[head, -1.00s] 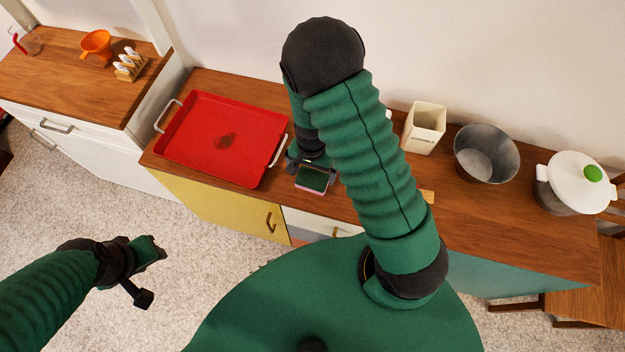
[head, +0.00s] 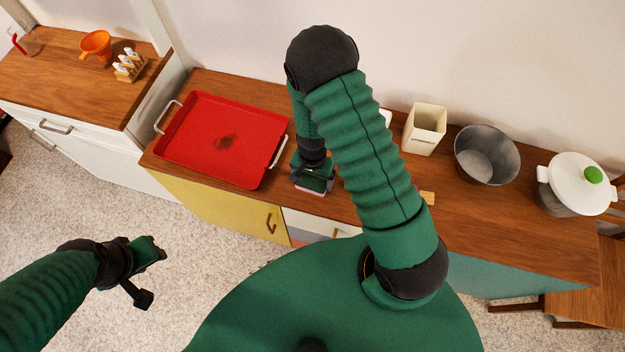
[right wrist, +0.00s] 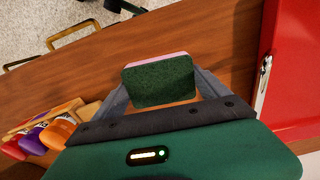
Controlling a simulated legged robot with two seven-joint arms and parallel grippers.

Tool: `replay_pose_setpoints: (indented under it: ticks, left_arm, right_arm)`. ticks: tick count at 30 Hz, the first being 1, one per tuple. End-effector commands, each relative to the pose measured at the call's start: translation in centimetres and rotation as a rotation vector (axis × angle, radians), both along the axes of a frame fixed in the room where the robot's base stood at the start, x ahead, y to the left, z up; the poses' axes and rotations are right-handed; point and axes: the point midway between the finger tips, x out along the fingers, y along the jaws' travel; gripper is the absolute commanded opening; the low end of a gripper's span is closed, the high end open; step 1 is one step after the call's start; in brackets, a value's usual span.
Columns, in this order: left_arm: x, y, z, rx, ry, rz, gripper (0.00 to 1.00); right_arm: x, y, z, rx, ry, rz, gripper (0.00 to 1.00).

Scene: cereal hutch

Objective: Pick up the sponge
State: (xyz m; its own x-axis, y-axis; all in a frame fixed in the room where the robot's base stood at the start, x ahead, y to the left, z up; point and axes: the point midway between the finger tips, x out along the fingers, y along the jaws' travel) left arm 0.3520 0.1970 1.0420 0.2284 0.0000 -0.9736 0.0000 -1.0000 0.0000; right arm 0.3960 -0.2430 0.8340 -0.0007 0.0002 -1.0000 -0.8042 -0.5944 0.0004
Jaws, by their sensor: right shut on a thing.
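The sponge (head: 311,188) has a dark green top and a pink underside. It is at the front part of the wooden counter, just right of the red tray. My right gripper (head: 313,179) is over it from above. In the right wrist view the sponge (right wrist: 159,80) sits between the two fingers, and the gripper (right wrist: 160,88) is shut on it. I cannot tell whether the sponge still touches the counter. My left gripper (head: 148,272) hangs over the carpet at the lower left, away from the counter; whether its jaws are open is unclear.
The red tray (head: 185,130) with a brown stain lies left of the sponge. A cream container (head: 425,130), a grey metal bowl (head: 487,155) and a white-lidded pot (head: 574,183) stand to the right.

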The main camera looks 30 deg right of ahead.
Motion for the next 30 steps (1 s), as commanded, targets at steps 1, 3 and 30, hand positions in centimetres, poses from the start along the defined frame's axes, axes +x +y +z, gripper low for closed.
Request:
replay_pose_setpoints:
  ticks: [1, 3, 30]
  left_arm:
    - [0.0, 0.0, 0.0, 0.0, 0.0, 0.0, 0.36]
    - [0.0, 0.0, 0.0, 0.0, 0.0, 0.0, 0.36]
    - [0.0, 0.0, 0.5, 0.0, 0.0, 0.0, 0.36]
  right_arm:
    - [0.0, 0.0, 0.0, -0.001, -0.001, 0.0, 0.48]
    - [0.0, 0.0, 0.0, -0.001, -0.001, 0.0, 0.48]
    - [-10.9, 2.4, 5.3, 0.002, 0.007, -0.004, 0.48]
